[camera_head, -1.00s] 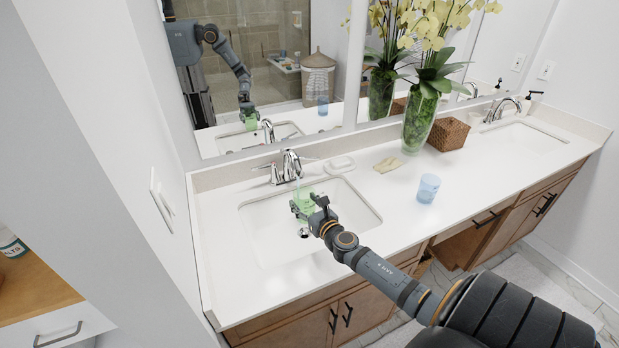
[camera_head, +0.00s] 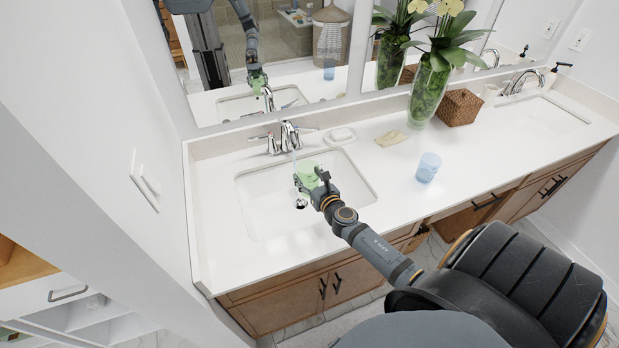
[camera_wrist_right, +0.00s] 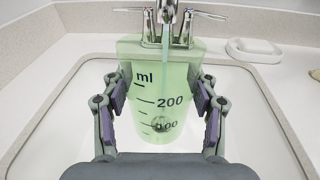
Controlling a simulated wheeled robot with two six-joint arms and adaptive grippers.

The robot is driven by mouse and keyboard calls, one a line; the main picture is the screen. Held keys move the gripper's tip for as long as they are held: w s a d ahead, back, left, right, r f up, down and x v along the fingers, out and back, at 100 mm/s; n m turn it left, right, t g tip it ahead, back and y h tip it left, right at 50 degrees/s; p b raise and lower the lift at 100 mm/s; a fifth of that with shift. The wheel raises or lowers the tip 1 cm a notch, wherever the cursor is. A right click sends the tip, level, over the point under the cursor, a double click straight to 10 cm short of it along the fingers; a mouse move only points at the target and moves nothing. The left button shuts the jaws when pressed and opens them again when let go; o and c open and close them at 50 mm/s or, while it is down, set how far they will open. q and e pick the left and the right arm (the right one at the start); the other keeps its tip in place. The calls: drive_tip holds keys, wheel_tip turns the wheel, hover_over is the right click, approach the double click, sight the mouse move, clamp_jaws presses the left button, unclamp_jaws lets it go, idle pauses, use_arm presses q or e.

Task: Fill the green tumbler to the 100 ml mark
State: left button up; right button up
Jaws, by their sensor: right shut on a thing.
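The green tumbler (camera_head: 307,171) is translucent and is held over the left sink basin, just under the left faucet (camera_head: 289,137). My right gripper (camera_head: 313,186) is shut on it. In the right wrist view the tumbler (camera_wrist_right: 150,88) stands about upright between the two finger pads, with "ml", 200 and 100 marks facing the camera. A thin bluish water stream (camera_wrist_right: 165,38) falls from the faucet spout and meets the tumbler's top area. The water level inside cannot be told clearly. The dark drain shows through its wall. My left gripper is out of view.
A blue cup (camera_head: 428,167) stands on the counter right of the basin. The mirror reflects my arm. The front counter is clear.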

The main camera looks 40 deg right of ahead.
drive_tip(key=f+b, duration=0.2)
drive_tip(key=f, duration=0.1)
drive_tip(key=w+f+b, duration=0.1)
drive_tip(key=f+b, duration=0.2)
drive_tip(key=shift+w+f, duration=0.1)
drive_tip(key=shift+f, duration=0.05)
drive_tip(key=shift+w+d+r+p, duration=0.25)
drive_tip(key=shift+w+r+p, duration=0.2)
drive_tip(key=shift+w, duration=0.15)
drive_tip(key=shift+x, duration=0.85)
drive_tip(key=shift+r, duration=0.1)
drive_tip(key=r+b+x, duration=0.1)
drive_tip(key=x, duration=0.8)
drive_tip(key=shift+w+d+r, duration=0.2)
drive_tip(key=shift+d, duration=0.2)
drive_tip(key=shift+s, duration=0.1)
idle(1.6)
